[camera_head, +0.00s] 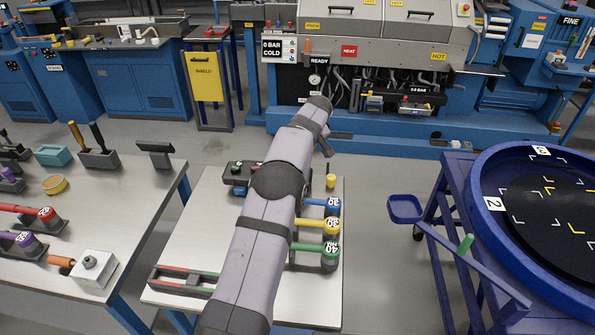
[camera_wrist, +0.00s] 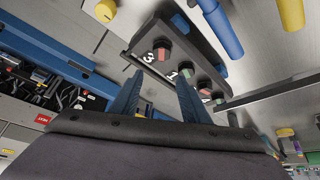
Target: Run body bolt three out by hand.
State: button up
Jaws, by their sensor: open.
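A dark block (camera_wrist: 205,50) with a row of several bolts shows in the wrist view, above and to the right of the fingertips. The bolt beside the white 3 is a dark reddish knob (camera_wrist: 163,48). A green-tinted knob (camera_wrist: 187,70) sits by the 1. My gripper (camera_wrist: 160,82) is open, its two blue fingers apart with nothing between them; the knob by the 3 lies just beyond the fingertips, apparently apart from them. In the head view the dark block (camera_head: 243,171) sits on the middle bench, partly behind my arm; the gripper itself is hard to make out there.
Blue, yellow and green capped tools (camera_head: 329,222) lie right of my arm on the middle bench (camera_head: 200,235). A rack with red and green strips (camera_head: 182,281) is at its front left. A blue drum (camera_head: 480,170) stands at right, a machine (camera_head: 390,110) behind.

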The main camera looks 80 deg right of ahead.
jog(key=w+m+h, duration=0.1)
jog(key=w+d+f+m+h, duration=0.1)
jog(key=w, duration=0.1)
jog(key=w+d+f, duration=0.1)
jog(key=w, duration=0.1)
jog(key=shift+d+f+m+g+h, duration=0.15)
jog(key=shift+f+m+g+h, duration=0.15)
jog(key=shift+m+h, duration=0.1)
jog(key=w+m+g+h, duration=0.1)
jog(key=a+f+m+h, duration=0.1)
jog(key=m, duration=0.1)
jog(key=shift+w+a+f+g+b, duration=0.1)
jog(key=shift+w+a+g+b, duration=0.15)
jog(key=shift+w+g+b, duration=0.15)
jog(key=a+m+g+h, duration=0.1)
jog(key=a, duration=0.1)
jog(key=a+m+g+h, duration=0.1)
jog(key=shift+s+a+m, duration=0.3)
jog(key=shift+s+a, duration=0.05)
jog(key=shift+s, duration=0.05)
jog(key=s+a+g, duration=0.1)
jog(key=s+a+m+g+h+b, duration=0.1)
jog(key=a, duration=0.1)
jog(key=s+a+m, duration=0.1)
jog(key=s+a, duration=0.1)
jog(key=shift+r+g+b, duration=0.35)
jog(key=shift+g, duration=0.05)
jog(key=shift+p+x, duration=1.4)
jog(key=shift+x, duration=2.25)
jog(key=shift+c, duration=0.7)
